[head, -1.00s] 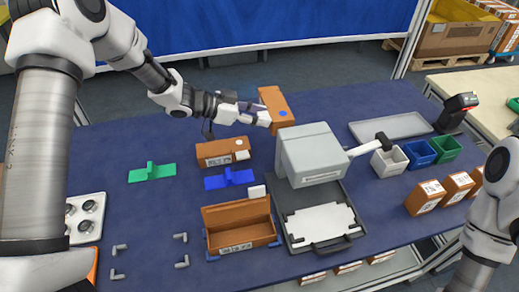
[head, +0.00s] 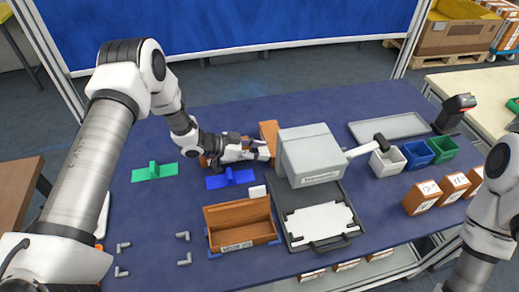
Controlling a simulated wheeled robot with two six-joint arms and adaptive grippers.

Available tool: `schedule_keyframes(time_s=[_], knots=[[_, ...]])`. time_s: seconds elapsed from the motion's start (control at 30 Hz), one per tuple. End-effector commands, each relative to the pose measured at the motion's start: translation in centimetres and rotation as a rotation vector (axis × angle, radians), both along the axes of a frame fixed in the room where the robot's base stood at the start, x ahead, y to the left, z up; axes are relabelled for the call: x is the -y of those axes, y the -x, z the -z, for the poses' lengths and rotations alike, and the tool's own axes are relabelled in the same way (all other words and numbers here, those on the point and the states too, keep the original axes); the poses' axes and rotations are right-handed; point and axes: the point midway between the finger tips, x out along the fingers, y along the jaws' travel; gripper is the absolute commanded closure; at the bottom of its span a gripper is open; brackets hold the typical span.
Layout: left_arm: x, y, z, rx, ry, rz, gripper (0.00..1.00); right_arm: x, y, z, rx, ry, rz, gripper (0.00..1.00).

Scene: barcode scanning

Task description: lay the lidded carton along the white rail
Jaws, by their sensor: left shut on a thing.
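My left gripper (head: 264,151) is shut on a brown carton (head: 269,131) near the back middle of the table, left of the grey machine. Only the carton's upper part shows. The gripper covers its lower part, so I cannot tell whether it touches the table. A second brown carton (head: 205,160) lies mostly hidden behind my left wrist. An open brown box (head: 240,222) with a raised lid stands nearer the front. I cannot pick out a white rail on the table for certain. My right gripper is out of view.
The grey machine (head: 312,155) with a handle stands close to the right of the held carton. Blue (head: 230,179) and green (head: 154,173) fixtures lie left and in front. A grey tray (head: 390,126), small bins and a scanner (head: 455,112) are at the right. The back left table is clear.

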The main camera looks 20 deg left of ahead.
Motion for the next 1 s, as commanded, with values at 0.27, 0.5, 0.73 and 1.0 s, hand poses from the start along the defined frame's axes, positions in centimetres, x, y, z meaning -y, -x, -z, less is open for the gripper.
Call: schedule_keyframes(time_s=[0.27, 0.5, 0.73, 1.0], knots=[[0.0, 0.0, 0.1, -0.001, 0.000, 0.000, 0.35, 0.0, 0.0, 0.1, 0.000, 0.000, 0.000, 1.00], [0.0, 0.0, -0.1, -0.001, 0.000, 0.000, 0.35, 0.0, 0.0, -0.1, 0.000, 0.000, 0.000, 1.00], [-2.8, 1.7, -1.4, 0.001, 0.004, -0.006, 0.35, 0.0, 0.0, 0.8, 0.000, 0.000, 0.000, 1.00], [-7.8, 5.2, -4.3, 0.002, 0.003, -0.004, 0.35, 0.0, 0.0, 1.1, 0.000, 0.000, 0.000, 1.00]])
